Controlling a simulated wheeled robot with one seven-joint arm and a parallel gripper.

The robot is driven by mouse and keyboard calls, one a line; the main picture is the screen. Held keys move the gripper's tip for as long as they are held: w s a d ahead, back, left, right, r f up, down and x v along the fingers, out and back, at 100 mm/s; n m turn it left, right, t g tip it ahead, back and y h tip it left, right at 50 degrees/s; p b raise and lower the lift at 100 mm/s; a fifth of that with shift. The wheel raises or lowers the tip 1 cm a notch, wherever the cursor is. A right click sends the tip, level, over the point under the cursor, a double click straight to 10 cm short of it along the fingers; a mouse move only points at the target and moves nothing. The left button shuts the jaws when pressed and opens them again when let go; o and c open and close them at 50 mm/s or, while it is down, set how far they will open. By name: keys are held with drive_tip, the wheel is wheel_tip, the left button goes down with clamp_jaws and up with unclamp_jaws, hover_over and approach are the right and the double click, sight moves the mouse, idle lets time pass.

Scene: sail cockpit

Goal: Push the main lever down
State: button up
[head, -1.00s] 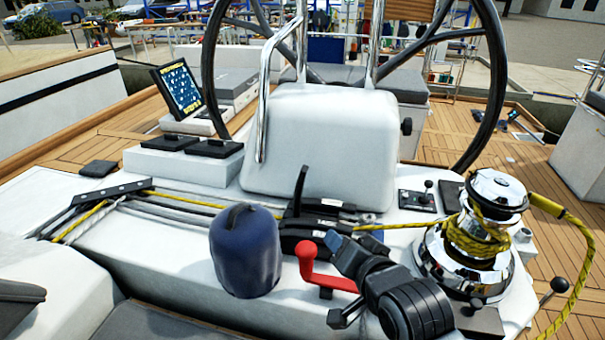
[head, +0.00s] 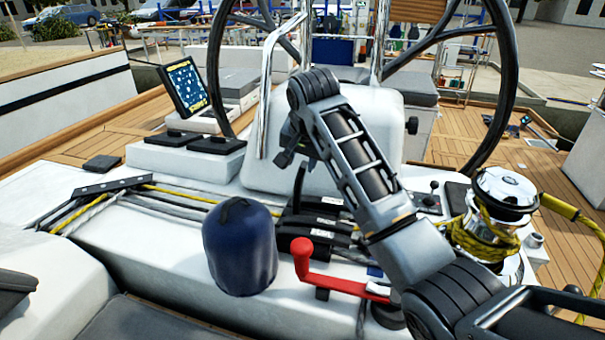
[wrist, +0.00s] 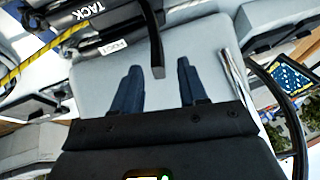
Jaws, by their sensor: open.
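A bank of black rope clutches (head: 312,225) sits on the white cockpit top, in front of the white steering pedestal. One black lever (head: 298,188) stands raised from it; the other clutch handles lie flat. In the wrist view the raised lever (wrist: 154,38) reaches down from the top, its tip close to the gap between my fingertips. A clutch beside it reads "TACK"; the label at the raised lever is too small to read for sure. My gripper (head: 284,158) is open and empty, just above the raised lever in the head view. Whether it touches the lever cannot be told.
A red winch handle (head: 302,258) and a dark blue covered winch (head: 240,247) stand in front of the clutches. A chrome winch (head: 497,205) with yellow rope is at right. The steering wheel (head: 505,90) and a steel rail (head: 272,90) rise behind.

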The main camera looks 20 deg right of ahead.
sight(303, 165)
drive_tip(key=shift+w+d+r+g, duration=0.3)
drive_tip(key=shift+r+g, duration=0.1)
drive_tip(key=shift+r, duration=0.25)
drive_tip(key=shift+x, duration=3.8)
drive_tip(key=shift+d, duration=0.15)
clamp_jaws()
